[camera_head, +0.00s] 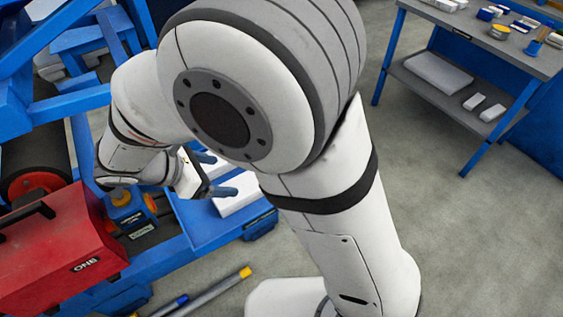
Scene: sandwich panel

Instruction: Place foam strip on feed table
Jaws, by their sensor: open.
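My gripper (219,174) is at the left of the middle, with two blue-tipped fingers spread apart and nothing visible between them. A white strip (234,206), which looks like the foam strip, lies on a blue surface just below and right of the fingers. My arm hides part of it, and I cannot tell whether the lower finger touches it. The blue surface (196,222) looks like the feed table, part of the blue machine at left.
A red toolbox (62,252) and a small blue-and-yellow container (131,211) stand left of the gripper. Rods (208,291) lie below. A workbench (481,42) with small items and white blocks on its lower shelf is at upper right. Open floor lies at right.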

